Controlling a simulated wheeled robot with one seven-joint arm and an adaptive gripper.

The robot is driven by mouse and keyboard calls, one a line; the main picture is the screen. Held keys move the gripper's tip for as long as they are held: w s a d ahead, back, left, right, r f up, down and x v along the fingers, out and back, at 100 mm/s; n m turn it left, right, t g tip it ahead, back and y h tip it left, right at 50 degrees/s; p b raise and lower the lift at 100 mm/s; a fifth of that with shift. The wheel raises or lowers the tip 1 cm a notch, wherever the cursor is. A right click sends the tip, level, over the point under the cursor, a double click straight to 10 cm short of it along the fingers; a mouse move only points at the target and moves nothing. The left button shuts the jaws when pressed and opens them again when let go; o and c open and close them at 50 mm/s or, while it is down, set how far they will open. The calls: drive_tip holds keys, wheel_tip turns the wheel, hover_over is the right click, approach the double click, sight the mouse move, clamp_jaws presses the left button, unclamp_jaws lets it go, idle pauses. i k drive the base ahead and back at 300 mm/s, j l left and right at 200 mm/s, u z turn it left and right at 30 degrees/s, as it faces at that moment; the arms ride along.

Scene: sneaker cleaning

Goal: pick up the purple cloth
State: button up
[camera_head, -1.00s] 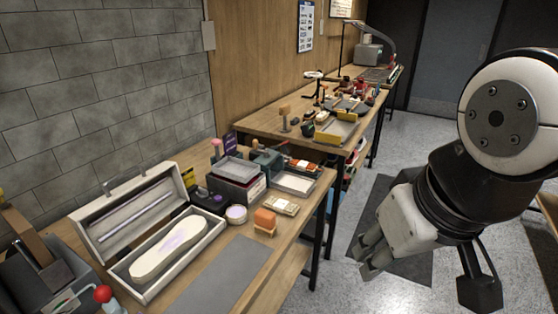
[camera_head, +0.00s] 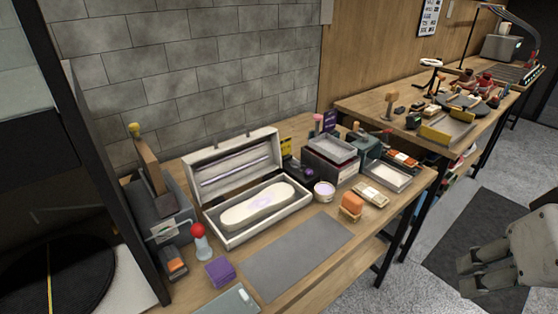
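The purple cloth (camera_head: 220,271) is a small folded square stack lying on the near wooden bench, at the lower middle of the view. It sits left of the grey mat (camera_head: 297,256) and right of a small orange-topped block. My gripper (camera_head: 476,286) is at the lower right edge, in the air over the floor, well to the right of the bench and far from the cloth. Its fingers are partly seen and nothing shows between them; how far apart they are is unclear.
A white bottle with a red top (camera_head: 201,243) stands just behind the cloth. An open white case (camera_head: 257,238) holding a pale insole-shaped piece lies behind the mat. A grey tray (camera_head: 232,301) lies in front of the cloth. The grey mat is bare. A dark upright post (camera_head: 97,160) stands left.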

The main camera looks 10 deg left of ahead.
sight(221, 272)
drive_tip(key=k+j+u, duration=0.1)
drive_tip(key=j, duration=0.2)
drive_tip(key=k+j+u, duration=0.15)
drive_tip(key=j, duration=0.15)
drive_tip(key=k+j+u, duration=0.1)
drive_tip(key=j, duration=0.2)
drive_tip(key=k+j+u, duration=0.1)
drive_tip(key=j, duration=0.25)
